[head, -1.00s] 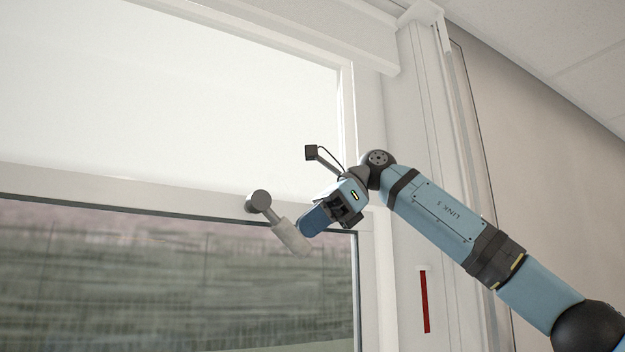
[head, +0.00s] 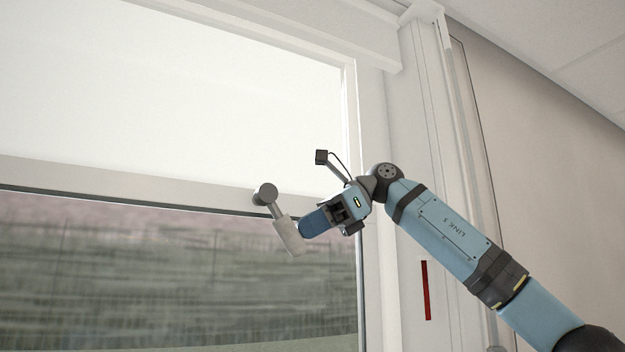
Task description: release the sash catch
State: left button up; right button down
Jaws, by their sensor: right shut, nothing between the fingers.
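The sash catch has a round grey pivot (head: 265,194) on the window's middle rail and a pale handle (head: 287,236). The handle hangs down and slightly right, tilted, in front of the dark lower pane. My right gripper (head: 304,228) comes in from the right, its blue end close against the handle's right side. It is shut and not around the handle; whether it touches cannot be told for certain. My left gripper is out of view.
The middle rail (head: 130,187) runs between a bright upper pane (head: 170,95) and the dark lower pane. A white frame post stands right of the panes. A red strip (head: 426,290) marks the post, below my right arm.

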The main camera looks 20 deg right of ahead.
jog(key=shift+a, duration=0.15)
notch_tip(320, 180, up, 20)
jog(key=p, duration=0.3)
jog(key=shift+p, duration=0.4)
dwell(0.4)
